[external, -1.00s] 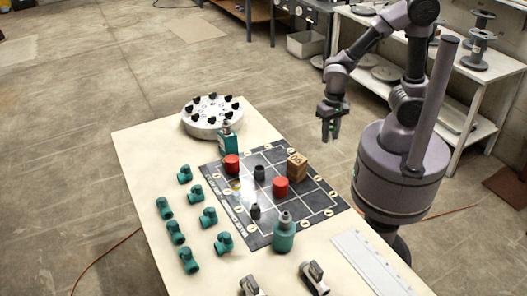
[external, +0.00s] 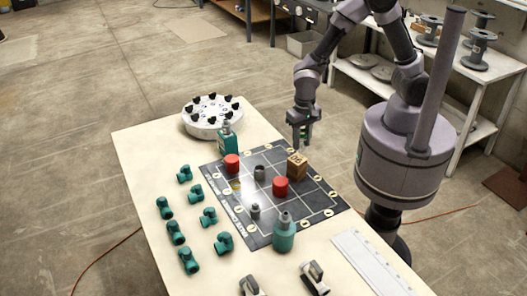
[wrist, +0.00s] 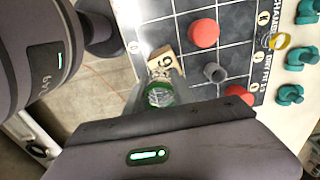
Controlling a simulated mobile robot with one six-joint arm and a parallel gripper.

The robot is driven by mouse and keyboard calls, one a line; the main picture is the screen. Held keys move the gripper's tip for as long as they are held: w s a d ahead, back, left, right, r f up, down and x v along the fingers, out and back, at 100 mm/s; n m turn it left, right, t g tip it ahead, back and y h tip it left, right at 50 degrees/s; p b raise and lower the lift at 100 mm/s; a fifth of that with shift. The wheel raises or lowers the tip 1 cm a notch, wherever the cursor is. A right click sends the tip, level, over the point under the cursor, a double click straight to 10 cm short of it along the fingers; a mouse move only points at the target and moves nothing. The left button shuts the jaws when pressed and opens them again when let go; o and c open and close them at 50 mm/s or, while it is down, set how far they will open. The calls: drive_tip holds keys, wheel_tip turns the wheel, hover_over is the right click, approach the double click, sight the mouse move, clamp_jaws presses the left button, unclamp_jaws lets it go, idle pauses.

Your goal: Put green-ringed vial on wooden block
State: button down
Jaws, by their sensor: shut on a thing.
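My gripper (external: 301,143) is shut on the green-ringed vial, just above and near the wooden block in the external view. In the wrist view the clear vial (wrist: 160,96) with its green ring shows between the fingers, partly hidden by the gripper body. The wooden block (external: 297,168) is a tan cube with dark markings, on the far right part of the dark gridded mat. It also shows in the wrist view (wrist: 166,60), just beyond the vial. I cannot tell whether the vial touches the block.
The gridded mat (external: 318,207) also holds red cylinders (external: 281,186), (external: 232,162) and grey fittings (external: 259,173). Teal bottles (external: 284,236), (external: 228,142) stand at its near and far ends. Green pipe fittings (external: 177,232) lie left. A white round rack (external: 207,122) stands at the back.

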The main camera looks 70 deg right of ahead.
drive_tip(key=shift+w+a+f+b, duration=0.15)
drive_tip(key=shift+f+b, duration=0.1)
drive_tip(key=shift+f, duration=0.35)
drive_tip(key=shift+w+f+b, duration=0.2)
drive_tip(key=shift+f, duration=0.4)
drive_tip(key=shift+w+a+f+b, duration=0.15)
drive_tip(key=shift+f+b, duration=0.1)
drive_tip(key=shift+f, duration=0.35)
drive_tip(key=shift+d, duration=0.1)
drive_tip(key=shift+f, duration=0.15)
drive_tip(key=c, duration=1.1)
unclamp_jaws()
